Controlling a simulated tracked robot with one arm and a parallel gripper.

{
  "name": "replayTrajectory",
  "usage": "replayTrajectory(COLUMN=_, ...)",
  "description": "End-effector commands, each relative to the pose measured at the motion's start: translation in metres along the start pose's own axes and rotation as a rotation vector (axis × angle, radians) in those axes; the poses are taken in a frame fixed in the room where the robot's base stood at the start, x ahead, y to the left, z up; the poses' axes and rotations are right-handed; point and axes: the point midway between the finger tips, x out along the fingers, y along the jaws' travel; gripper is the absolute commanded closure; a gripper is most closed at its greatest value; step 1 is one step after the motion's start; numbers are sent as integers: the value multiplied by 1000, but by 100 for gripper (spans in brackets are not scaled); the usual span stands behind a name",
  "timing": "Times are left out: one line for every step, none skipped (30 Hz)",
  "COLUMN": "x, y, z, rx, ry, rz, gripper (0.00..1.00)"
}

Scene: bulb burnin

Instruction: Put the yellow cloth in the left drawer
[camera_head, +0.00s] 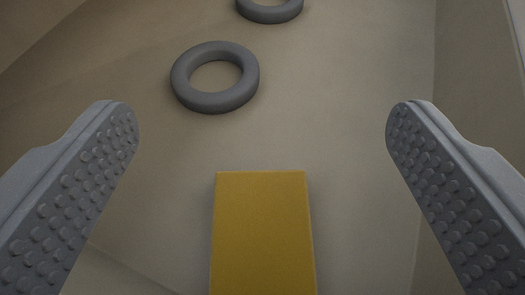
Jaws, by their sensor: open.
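A yellow rectangular block shape, the yellow cloth (262,235), lies at the bottom middle, its lower end cut off by the frame edge. My gripper (262,122) is wide open, with one studded grey finger on each side of the cloth. Clear gaps show between the cloth and both fingers, and nothing is held. The cloth appears to rest on a beige floor (340,150), though its exact height is hard to tell. I cannot tell from this view whether this floor belongs to the left drawer.
A grey ring (184,90) lies flat beyond the cloth, left of centre. A second grey ring (270,15) is at the top, partly cut off. A beige wall (480,90) rises along the right side. Floor between the rings and right wall is clear.

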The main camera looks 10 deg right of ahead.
Motion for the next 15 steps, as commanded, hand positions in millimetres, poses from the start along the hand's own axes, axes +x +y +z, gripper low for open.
replayTrajectory(x=-5, y=0, z=-5, rx=-1, ry=2, rz=0, gripper=19)
replayTrajectory(x=-9, y=0, z=-4, rx=-2, ry=1, rz=0, gripper=19)
replayTrajectory(x=-16, y=-1, z=-4, rx=-2, ry=1, rz=0, gripper=19)
replayTrajectory(x=-20, y=-1, z=-5, rx=-1, ry=2, rz=-1, gripper=19)
replayTrajectory(x=-25, y=-1, z=-5, rx=-1, ry=2, rz=-1, gripper=19)
replayTrajectory(x=-33, y=-1, z=-4, rx=-2, ry=1, rz=-1, gripper=19)
replayTrajectory(x=-38, y=0, z=-3, rx=-3, ry=-1, rz=0, gripper=19)
replayTrajectory(x=-44, y=0, z=-3, rx=-3, ry=-1, rz=0, gripper=19)
replayTrajectory(x=-51, y=-1, z=-4, rx=-2, ry=0, rz=0, gripper=19)
replayTrajectory(x=-57, y=-1, z=-5, rx=-1, ry=1, rz=-1, gripper=19)
replayTrajectory(x=-62, y=-1, z=-5, rx=-1, ry=1, rz=-1, gripper=19)
replayTrajectory(x=-70, y=-1, z=-4, rx=-1, ry=1, rz=-1, gripper=19)
replayTrajectory(x=-75, y=0, z=-4, rx=-1, ry=0, rz=1, gripper=19)
replayTrajectory(x=-80, y=0, z=-4, rx=-1, ry=0, rz=0, gripper=19)
replayTrajectory(x=-87, y=-1, z=-4, rx=-1, ry=2, rz=0, gripper=19)
